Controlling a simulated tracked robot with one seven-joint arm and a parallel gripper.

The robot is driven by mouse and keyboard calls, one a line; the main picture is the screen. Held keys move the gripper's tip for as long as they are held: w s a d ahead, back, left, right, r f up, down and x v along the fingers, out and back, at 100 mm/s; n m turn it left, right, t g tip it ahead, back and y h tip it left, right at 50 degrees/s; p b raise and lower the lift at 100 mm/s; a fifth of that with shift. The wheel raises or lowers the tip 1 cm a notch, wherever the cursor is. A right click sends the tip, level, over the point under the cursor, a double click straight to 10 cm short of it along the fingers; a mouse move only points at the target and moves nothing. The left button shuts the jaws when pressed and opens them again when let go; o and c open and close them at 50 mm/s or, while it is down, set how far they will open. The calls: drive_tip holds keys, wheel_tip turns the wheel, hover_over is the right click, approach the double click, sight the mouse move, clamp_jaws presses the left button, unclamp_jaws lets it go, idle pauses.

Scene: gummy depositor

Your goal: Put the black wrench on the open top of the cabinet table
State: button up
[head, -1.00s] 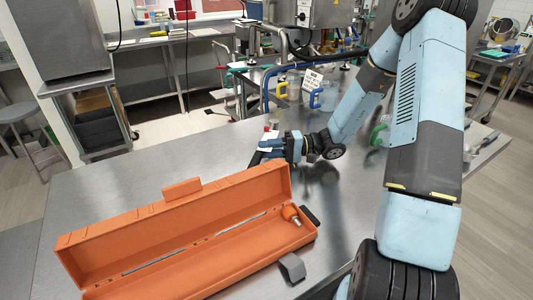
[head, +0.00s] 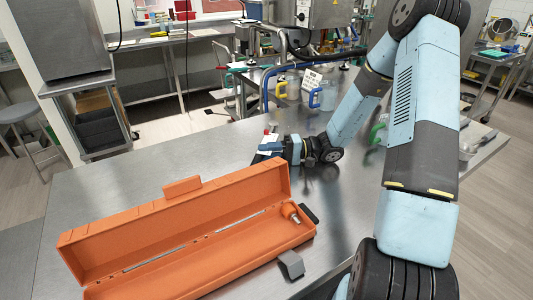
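My gripper (head: 268,150) hangs low over the steel table (head: 190,165), just beyond the open orange toolbox (head: 180,218). Its fingers point left and look dark. A white piece and a small red piece show beside them. I cannot tell whether the fingers are apart or closed on something. I cannot make out the black wrench for certain; a dark shape at the fingertips is too small to identify. No surface can be identified for certain as the open top of the cabinet table.
The toolbox holds a thin metal rod and an orange-ended tool (head: 291,212). A grey block (head: 290,265) lies at its right front corner. A blue-handled jug (head: 322,96) stands behind my arm.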

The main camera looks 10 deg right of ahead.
drive_tip(key=o, duration=0.4)
drive_tip(key=shift+s+f, duration=0.35)
drive_tip(key=shift+f, duration=0.3)
drive_tip(key=shift+o, duration=0.2)
drive_tip(key=shift+w+r, duration=0.2)
drive_tip(key=shift+r, duration=0.2)
drive_tip(key=d, duration=0.7)
drive_tip(key=shift+w+d+r, duration=0.15)
drive_tip(key=shift+w+r, duration=0.1)
drive_tip(key=shift+r, duration=0.05)
drive_tip(key=s+d+r+t+h, duration=0.3)
drive_tip(key=s+r+h, duration=0.6)
drive_tip(key=s+r, duration=0.3)
drive_tip(key=s+d+r+t+h, duration=0.3)
drive_tip(key=s+r+h, duration=0.6)
drive_tip(key=s+r, duration=0.3)
drive_tip(key=shift+s+d+r, duration=0.2)
drive_tip(key=shift+s+r, duration=0.05)
drive_tip(key=shift+s, duration=0.1)
